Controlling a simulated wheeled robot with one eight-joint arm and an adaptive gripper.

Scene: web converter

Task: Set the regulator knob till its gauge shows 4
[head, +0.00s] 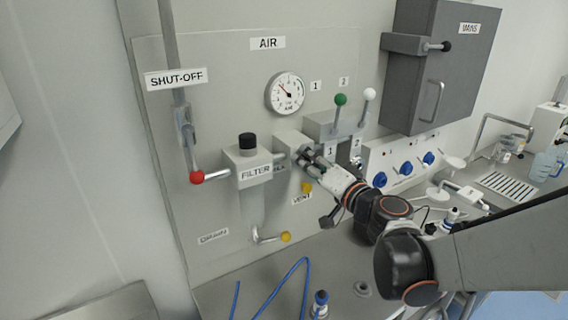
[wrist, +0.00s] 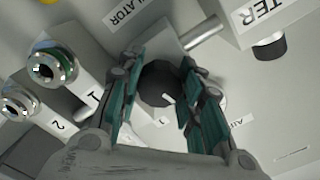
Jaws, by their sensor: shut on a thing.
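The regulator is a pale block (head: 290,140) on the wall panel, between the filter and the two-lever valve block. My gripper (head: 308,156) is at its front in the head view and hides the knob there. In the wrist view the dark round regulator knob (wrist: 156,80) sits between the two teal-padded fingers of my gripper (wrist: 163,92), which is shut on it. The round white gauge (head: 286,93) is above the regulator. Its needle points to the upper left; the numbers are too small to read surely.
The filter (head: 254,167) with its black top is just left of the regulator. Green (head: 340,99) and white (head: 369,94) lever knobs stand at the upper right. A yellow vent knob (head: 307,187) is below my gripper. A red shut-off handle (head: 197,177) is at far left.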

